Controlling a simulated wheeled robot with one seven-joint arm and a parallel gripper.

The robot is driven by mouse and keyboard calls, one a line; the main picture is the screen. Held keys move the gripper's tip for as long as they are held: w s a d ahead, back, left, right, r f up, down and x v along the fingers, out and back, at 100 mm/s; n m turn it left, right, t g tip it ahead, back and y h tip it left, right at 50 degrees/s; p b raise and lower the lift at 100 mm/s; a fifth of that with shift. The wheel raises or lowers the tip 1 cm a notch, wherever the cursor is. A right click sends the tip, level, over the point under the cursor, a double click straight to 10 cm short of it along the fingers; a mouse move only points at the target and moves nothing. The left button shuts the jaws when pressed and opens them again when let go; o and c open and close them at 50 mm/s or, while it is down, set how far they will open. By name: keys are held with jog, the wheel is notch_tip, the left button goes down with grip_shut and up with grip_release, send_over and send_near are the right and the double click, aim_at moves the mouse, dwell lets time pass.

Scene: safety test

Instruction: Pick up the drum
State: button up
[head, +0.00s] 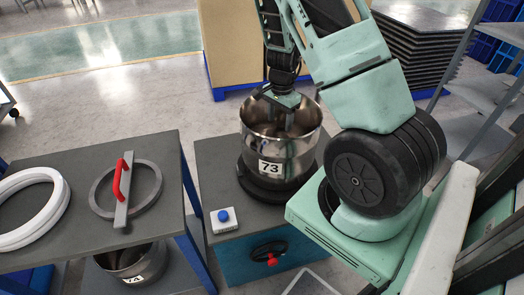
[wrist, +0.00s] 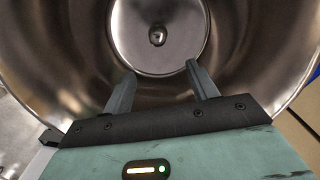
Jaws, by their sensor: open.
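A shiny metal drum labelled 73 (head: 270,167) stands upright on a black round base on a grey-topped blue cabinet. My gripper (head: 287,115) is at the drum's open top, pointing down into it; its fingertips are hard to make out in the head view. In the wrist view, my gripper (wrist: 160,72) is open with its two fingers spread and nothing between them. Below them the drum's interior (wrist: 245,60) shows, empty, with a small round knob at the centre of its bottom. Contact with the wall cannot be told.
A blue button on a white box (head: 224,220) sits left of the drum. The left table (head: 90,222) holds a metal ring with a red handle (head: 122,188) and a white ring (head: 30,208). Another drum (head: 132,262) stands below. Cardboard (head: 232,45) is behind.

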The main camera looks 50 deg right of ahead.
notch_tip(320, 180, down, 12)
jog(key=shift+r+b, duration=0.2)
jog(key=shift+b, duration=0.45)
jog(key=shift+s+a+f, duration=0.1)
jog(key=shift+f, duration=1.3)
jog(key=shift+s+a+f, duration=0.1)
jog(key=shift+f, duration=1.25)
jog(key=shift+d+r, duration=0.1)
grip_shut()
